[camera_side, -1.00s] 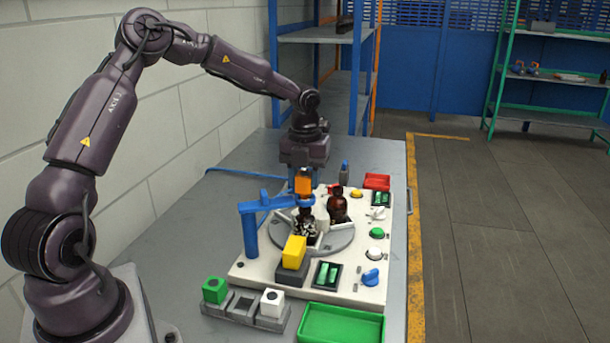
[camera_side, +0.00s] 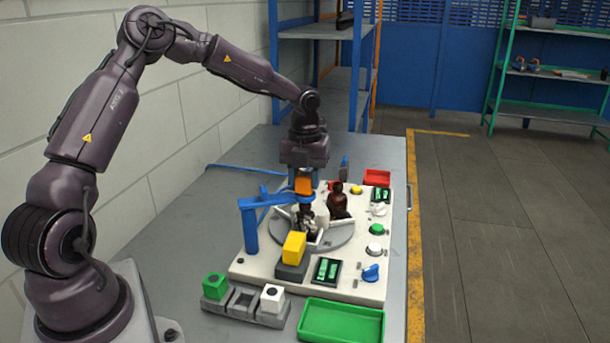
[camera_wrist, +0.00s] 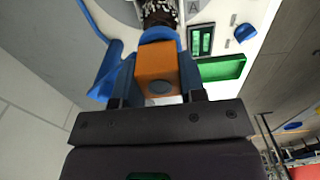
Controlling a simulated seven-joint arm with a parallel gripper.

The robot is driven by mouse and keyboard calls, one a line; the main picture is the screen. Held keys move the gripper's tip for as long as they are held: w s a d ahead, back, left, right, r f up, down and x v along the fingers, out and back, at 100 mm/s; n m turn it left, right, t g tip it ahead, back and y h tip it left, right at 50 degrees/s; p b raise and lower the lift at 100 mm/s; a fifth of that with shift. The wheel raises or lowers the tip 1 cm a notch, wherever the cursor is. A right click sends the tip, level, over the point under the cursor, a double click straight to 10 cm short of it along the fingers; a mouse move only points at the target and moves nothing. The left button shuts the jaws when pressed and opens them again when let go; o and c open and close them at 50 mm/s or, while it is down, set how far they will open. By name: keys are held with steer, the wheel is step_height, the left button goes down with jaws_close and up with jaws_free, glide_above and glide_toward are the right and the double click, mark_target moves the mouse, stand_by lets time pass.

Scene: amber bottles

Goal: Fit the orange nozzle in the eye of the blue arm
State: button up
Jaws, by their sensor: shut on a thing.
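The blue arm (camera_side: 268,202) reaches from its post over the turntable, and its eye is at the right end. The orange nozzle (camera_side: 303,186) is upright right at the eye. My gripper (camera_side: 303,182) is shut on the nozzle from above. In the wrist view the orange block (camera_wrist: 170,65) sits between the two blue fingers, and the blue eye (camera_wrist: 158,36) shows just beyond its lower end. The nozzle's tip is hidden, so I cannot tell how deep it sits in the eye. A dark bottle with white markings (camera_wrist: 160,12) stands under the eye.
A brown bottle (camera_side: 339,203) stands on the grey turntable (camera_side: 345,232). A yellow block (camera_side: 293,248) is in front. Buttons and a blue knob (camera_side: 371,273) line the panel's right side. A green tray (camera_side: 342,320) and a block holder (camera_side: 242,301) lie nearer the camera.

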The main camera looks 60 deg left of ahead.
steer(key=shift+f, duration=0.25)
steer(key=o, duration=1.4)
steer(key=shift+r, duration=3.05)
